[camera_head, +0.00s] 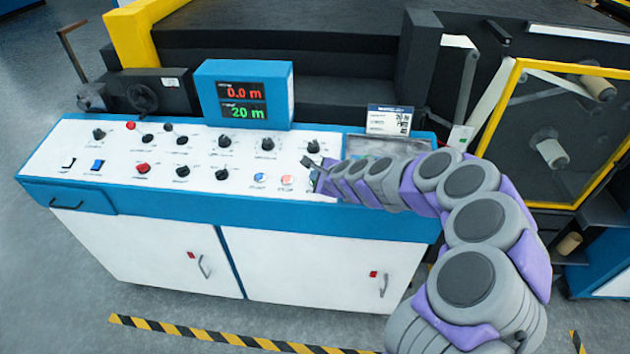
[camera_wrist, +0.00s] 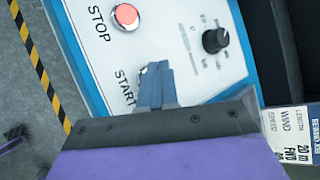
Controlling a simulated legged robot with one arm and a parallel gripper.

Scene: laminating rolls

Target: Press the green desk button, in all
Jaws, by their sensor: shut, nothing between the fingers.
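My gripper (camera_wrist: 154,68) is shut and empty, its fingertips over the white panel beside the START label (camera_wrist: 125,86) in the wrist view. A small pale edge of a button shows at the fingertips, but the fingers hide most of it, so its colour and any contact cannot be told. A red button (camera_wrist: 126,16) labelled STOP sits farther up. In the head view my gripper (camera_head: 308,162) is over the right end of the control desk (camera_head: 215,160), next to a red button (camera_head: 287,180) and a bluish-white button (camera_head: 261,177). No green button shows clearly.
Several black knobs (camera_head: 225,141) stand on the desk; one black knob (camera_wrist: 215,40) is right of my fingers in the wrist view. A display (camera_head: 243,95) reads 0.0 m and 20 m. A sign (camera_head: 389,120) and a yellow-framed guard (camera_head: 497,112) stand to the right.

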